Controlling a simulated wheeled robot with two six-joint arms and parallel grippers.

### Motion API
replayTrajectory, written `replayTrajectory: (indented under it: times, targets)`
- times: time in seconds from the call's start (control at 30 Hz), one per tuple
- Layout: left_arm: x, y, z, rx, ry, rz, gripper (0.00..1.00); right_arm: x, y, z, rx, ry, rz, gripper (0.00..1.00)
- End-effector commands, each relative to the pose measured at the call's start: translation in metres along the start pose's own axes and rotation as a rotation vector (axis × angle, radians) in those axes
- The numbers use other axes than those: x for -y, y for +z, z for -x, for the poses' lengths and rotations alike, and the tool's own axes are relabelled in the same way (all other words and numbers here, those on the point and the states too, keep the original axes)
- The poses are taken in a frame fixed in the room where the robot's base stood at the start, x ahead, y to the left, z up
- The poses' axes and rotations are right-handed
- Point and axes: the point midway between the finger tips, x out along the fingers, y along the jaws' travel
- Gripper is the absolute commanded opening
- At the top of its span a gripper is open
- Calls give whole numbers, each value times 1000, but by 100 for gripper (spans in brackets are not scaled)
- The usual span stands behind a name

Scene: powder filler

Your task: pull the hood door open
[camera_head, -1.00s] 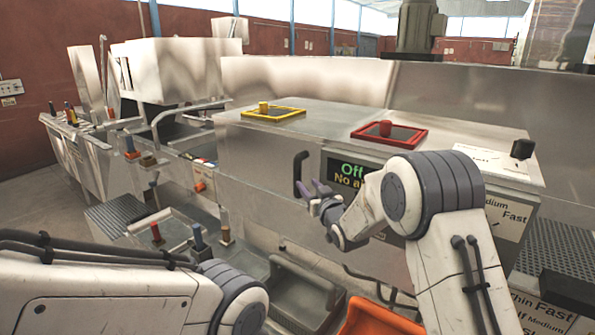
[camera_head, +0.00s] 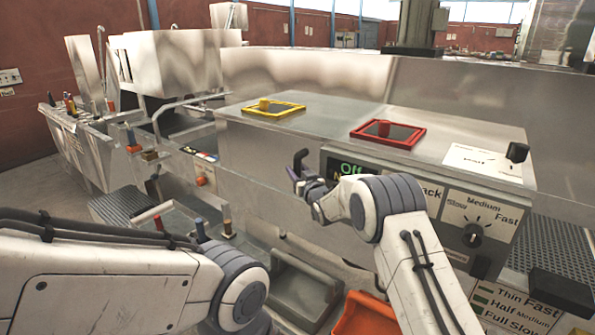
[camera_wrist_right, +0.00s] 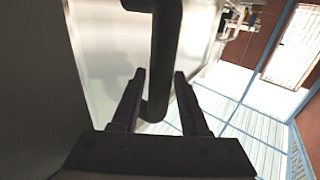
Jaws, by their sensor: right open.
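The hood is a large steel box (camera_head: 255,160) with a dark upright handle (camera_head: 299,160) on its front, left of the green-lettered display. My right gripper (camera_head: 298,180) is at the lower part of this handle. In the right wrist view the handle (camera_wrist_right: 166,50) is a dark bar bent at its ends. Its lower end reaches between the two open fingers of my right gripper (camera_wrist_right: 159,73). I cannot tell whether a finger touches it. The hood front looks closed.
Yellow (camera_head: 273,109) and red (camera_head: 387,133) framed panels lie on top of the box. Below are a grey bin (camera_head: 300,285) and an orange bin (camera_head: 365,315). Levers (camera_head: 200,230) stand near my left arm.

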Motion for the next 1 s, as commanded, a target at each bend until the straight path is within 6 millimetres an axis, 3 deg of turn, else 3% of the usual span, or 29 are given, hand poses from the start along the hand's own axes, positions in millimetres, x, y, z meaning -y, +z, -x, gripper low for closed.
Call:
replayTrajectory:
  times: [0.07,0.17,0.2,1.0]
  targets:
    - [0,0,0,0,0,0,50,0,0,0,0,0,0,41]
    - [0,0,0,0,0,0,50,0,0,0,0,0,0,2]
    - [0,0,0,0,0,0,50,0,0,0,0,0,0,0]
    - [0,0,0,0,0,0,50,0,0,0,0,1,0,0]
